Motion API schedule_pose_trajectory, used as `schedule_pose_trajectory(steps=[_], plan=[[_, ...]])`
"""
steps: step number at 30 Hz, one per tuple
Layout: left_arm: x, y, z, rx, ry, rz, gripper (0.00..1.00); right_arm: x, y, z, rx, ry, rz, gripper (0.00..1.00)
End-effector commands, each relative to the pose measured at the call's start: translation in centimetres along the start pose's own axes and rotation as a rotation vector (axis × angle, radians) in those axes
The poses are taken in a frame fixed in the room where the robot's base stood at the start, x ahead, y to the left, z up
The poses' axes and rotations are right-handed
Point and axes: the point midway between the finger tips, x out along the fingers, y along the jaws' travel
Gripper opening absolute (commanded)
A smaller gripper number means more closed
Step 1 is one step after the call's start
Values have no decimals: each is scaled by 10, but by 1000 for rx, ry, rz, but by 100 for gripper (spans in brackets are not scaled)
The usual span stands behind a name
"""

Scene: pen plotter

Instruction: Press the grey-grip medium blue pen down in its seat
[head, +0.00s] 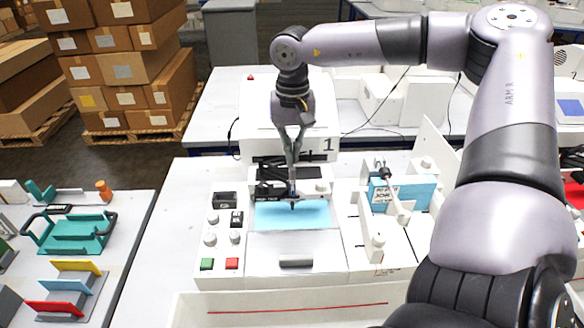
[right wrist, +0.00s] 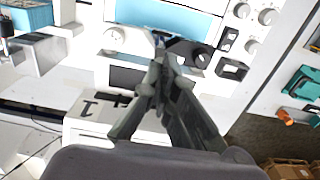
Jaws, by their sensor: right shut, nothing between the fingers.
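The pen plotter (head: 230,262) is a white machine with a light blue sheet (head: 315,216) on its bed. A small pen (head: 292,190) stands upright in the dark carriage over the sheet's upper edge; its grip colour is too small to tell. My right gripper (head: 291,164) points straight down over it, fingers shut and empty, tips at or just above its top; I cannot tell whether they touch. In the right wrist view the closed fingertips (right wrist: 156,72) cover most of the pen and seat. My left gripper is out of view.
Green and red buttons (head: 231,263) and knobs sit left of the bed. A raised white bracket (head: 373,240) and a blue box (head: 415,193) stand to the right. A white box marked 1 (head: 327,156) is behind. A teal tray (head: 75,235) lies on the left table.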

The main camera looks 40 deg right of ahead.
Motion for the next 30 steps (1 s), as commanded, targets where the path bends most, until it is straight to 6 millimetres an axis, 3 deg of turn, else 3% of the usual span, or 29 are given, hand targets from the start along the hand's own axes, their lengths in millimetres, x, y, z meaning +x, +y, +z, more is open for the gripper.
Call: schedule_pose_trajectory(steps=[30], plan=[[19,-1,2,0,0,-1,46,20,0,0,0,0,0,0]])
